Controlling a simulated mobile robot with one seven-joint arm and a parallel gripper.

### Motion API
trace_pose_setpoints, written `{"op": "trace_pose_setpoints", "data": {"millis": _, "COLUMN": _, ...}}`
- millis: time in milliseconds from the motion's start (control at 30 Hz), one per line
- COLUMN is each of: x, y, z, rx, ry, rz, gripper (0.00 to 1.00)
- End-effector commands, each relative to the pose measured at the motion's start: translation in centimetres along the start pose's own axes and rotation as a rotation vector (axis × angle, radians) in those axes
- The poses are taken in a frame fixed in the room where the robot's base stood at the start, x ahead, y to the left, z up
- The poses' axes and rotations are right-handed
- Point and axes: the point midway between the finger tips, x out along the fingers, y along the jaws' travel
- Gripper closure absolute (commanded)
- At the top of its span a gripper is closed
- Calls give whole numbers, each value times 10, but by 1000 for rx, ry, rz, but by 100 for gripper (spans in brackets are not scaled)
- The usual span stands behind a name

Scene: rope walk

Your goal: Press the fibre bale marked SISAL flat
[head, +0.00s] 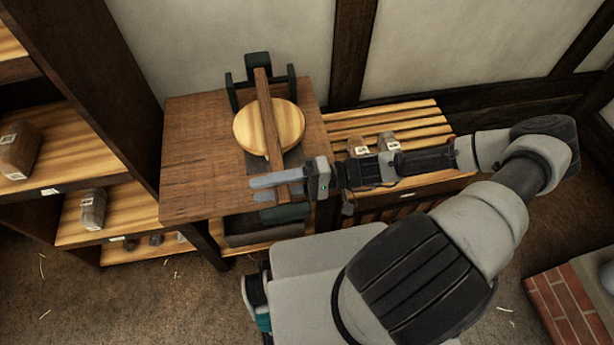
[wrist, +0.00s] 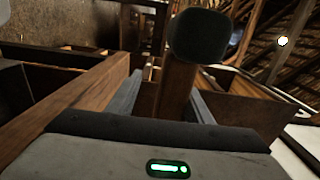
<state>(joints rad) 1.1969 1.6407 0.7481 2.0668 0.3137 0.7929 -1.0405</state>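A press stands on the wooden table (head: 190,130) in the head view. It has a dark upright frame (head: 258,66), a round pale wooden disc (head: 268,128) and a long wooden lever (head: 266,95) running across the disc toward the front. No bale shows under the disc. My gripper (head: 270,187) is at the lever's front end, its fingers crossing it. In the wrist view a wooden bar (wrist: 178,90) with a dark rounded end piece (wrist: 198,38) stands between the spread fingers (wrist: 163,105), with a gap on the left.
The slatted bench (head: 400,112) adjoins the table at right. A shelf unit (head: 110,216) at left holds more labelled bales (head: 18,150) (head: 93,209). A dark bin (head: 245,232) is below the table front. A brick structure (head: 572,308) stands at lower right. Floor at lower left is open.

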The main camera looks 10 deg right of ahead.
Motion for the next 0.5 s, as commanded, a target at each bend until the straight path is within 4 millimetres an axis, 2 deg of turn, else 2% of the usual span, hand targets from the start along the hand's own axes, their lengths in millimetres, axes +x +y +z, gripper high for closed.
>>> {"op": "trace_pose_setpoints", "data": {"millis": 167, "x": -20, "y": 1, "z": -1, "rx": 0, "ry": 4, "rz": 5, "gripper": 55}}
{"op": "trace_pose_setpoints", "data": {"millis": 500, "x": -101, "y": 1, "z": -1, "rx": 0, "ry": 5, "rz": 8, "gripper": 55}}
